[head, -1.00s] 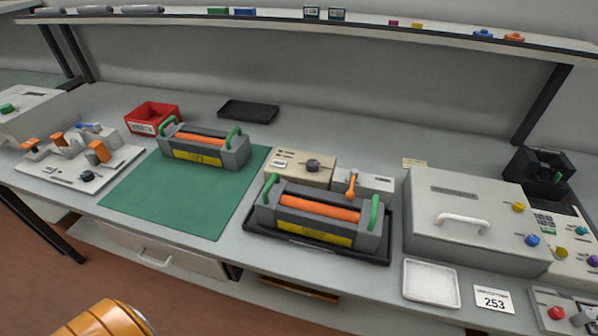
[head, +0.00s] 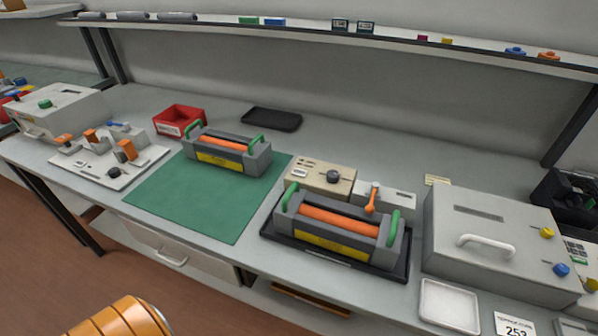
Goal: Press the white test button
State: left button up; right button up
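I cannot clearly make out a white test button. A beige box (head: 322,177) with a dark knob (head: 334,176) stands at the middle of the bench, with a small pale rectangular patch (head: 299,173) on its left side that is too small to identify. A toner cartridge (head: 340,231) with green handles and an orange roller lies in a black tray (head: 402,271) in front of it. A second such cartridge (head: 228,151) stands at the back of the green mat (head: 202,205). Neither gripper is in view; only an orange cylindrical part shows at the bottom left.
A grey box with a white handle (head: 492,207) stands at the right, with a white tray (head: 449,304) in front. A white fixture board (head: 110,164) and red bin (head: 179,121) are at the left. A shelf (head: 300,29) spans the back. The green mat's front is clear.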

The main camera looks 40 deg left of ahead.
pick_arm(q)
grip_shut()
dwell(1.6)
